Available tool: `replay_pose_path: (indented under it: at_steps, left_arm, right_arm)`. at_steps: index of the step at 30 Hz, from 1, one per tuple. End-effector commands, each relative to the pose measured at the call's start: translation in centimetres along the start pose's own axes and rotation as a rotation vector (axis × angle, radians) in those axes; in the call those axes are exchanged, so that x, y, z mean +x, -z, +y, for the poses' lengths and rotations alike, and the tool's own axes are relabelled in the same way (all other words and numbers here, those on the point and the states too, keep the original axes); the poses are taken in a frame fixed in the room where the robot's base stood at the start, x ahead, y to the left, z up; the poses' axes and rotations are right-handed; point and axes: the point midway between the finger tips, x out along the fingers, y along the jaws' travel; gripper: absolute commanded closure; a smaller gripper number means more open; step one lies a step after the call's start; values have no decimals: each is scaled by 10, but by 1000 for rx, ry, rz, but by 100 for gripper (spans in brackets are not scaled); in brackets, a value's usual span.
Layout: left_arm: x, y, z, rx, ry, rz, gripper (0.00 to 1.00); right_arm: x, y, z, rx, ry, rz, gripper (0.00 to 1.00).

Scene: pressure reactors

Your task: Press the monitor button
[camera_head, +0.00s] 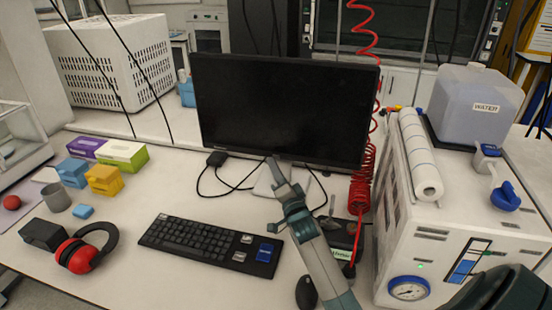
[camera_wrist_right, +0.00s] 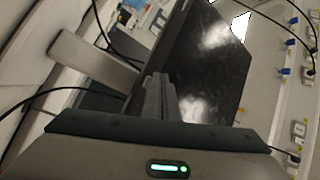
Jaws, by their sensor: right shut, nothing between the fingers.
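The monitor (camera_head: 285,110) stands at the back of the desk with a dark screen, and it shows tilted in the right wrist view (camera_wrist_right: 215,65). Its grey stand (camera_head: 268,184) is partly behind my right gripper. I cannot make out a button on the monitor in either view. My right gripper (camera_head: 276,170) is shut and empty, with its fingertips in front of the monitor's lower edge in the head view. In the right wrist view the closed fingers (camera_wrist_right: 160,82) overlap the monitor's edge; I cannot tell whether they touch it. My left gripper is not in view.
A keyboard (camera_head: 210,243) lies in front of the monitor, with a mouse (camera_head: 306,292) to its right. A red coiled hose (camera_head: 362,180) hangs right of the monitor. A white machine (camera_head: 450,225) carrying a water container (camera_head: 474,104) stands at right. Red ear muffs (camera_head: 80,252) lie at left.

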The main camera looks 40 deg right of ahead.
Motion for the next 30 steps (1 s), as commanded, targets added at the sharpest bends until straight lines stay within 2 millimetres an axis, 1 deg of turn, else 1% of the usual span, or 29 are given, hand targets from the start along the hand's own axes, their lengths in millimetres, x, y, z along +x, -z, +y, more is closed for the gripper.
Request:
replay_pose_path:
  at_steps: [10, 30]
  left_arm:
    - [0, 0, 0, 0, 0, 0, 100]
    - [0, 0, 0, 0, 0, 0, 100]
  right_arm:
    - [6, 4, 3, 0, 0, 0, 100]
    - [8, 5, 4, 0, 0, 0, 100]
